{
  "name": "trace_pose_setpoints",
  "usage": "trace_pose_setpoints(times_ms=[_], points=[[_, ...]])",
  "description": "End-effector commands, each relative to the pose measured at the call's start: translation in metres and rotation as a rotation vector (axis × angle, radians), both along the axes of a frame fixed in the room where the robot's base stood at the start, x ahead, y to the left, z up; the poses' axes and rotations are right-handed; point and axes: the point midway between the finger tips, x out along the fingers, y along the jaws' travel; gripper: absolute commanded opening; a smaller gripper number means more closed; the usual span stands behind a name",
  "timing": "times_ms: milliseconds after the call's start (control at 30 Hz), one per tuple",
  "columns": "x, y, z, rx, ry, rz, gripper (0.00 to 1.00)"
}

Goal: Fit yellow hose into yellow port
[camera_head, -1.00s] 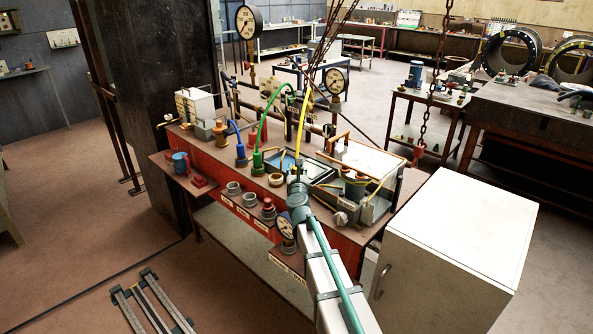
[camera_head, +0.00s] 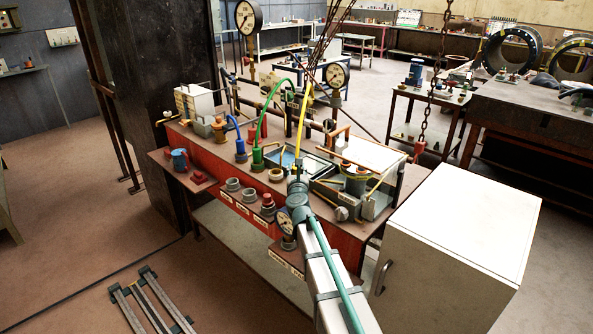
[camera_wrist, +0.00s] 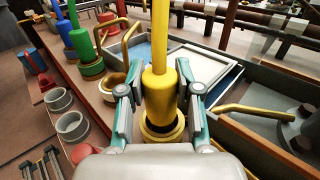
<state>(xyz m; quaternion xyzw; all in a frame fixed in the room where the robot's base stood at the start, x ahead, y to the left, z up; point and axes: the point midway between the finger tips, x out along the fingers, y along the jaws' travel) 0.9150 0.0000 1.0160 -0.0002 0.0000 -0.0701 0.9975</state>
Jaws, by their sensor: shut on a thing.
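The yellow hose (camera_head: 301,125) rises from my gripper (camera_head: 297,184) in the head view. In the wrist view, my gripper (camera_wrist: 160,92) is shut on the hose's thick yellow end piece (camera_wrist: 160,93), one finger on each side. The hose stands roughly upright. The yellow port (camera_wrist: 179,133), a ring with a dark opening, is directly below the end piece in the wrist view. The end piece overlaps the far part of the ring. I cannot tell whether its tip is inside the opening or just above it. In the head view my arm hides the port.
The blue hose (camera_head: 234,124) and green hose (camera_head: 263,115) stand in fittings to the left. Grey sockets (camera_wrist: 72,125) sit at the bench's front. A grey tray (camera_wrist: 213,68) is close behind my gripper, and an open box with a yellow-brown pipe (camera_wrist: 262,110) is to its right.

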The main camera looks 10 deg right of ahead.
Motion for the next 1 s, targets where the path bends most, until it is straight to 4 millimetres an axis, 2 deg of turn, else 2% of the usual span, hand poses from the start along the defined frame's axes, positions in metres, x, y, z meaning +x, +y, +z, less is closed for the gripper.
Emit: trace_pose_setpoints(times_ms=[133, 167, 300, 333, 733, 867, 1000], points=[[0.000, 0.000, -0.004, 0.000, 0.000, 0.000, 0.00], [0.000, 0.000, -0.003, 0.000, 0.000, 0.000, 0.37], [0.000, 0.000, -0.003, 0.000, 0.000, 0.000, 0.60], [0.000, 0.000, -0.003, 0.000, 0.000, 0.000, 0.63], [-0.004, 0.000, -0.003, 0.000, 0.000, 0.000, 0.63], [-0.015, 0.002, -0.003, 0.000, 0.000, 0.000, 0.63], [-0.036, 0.004, -0.003, 0.000, 0.000, 0.000, 0.63]])
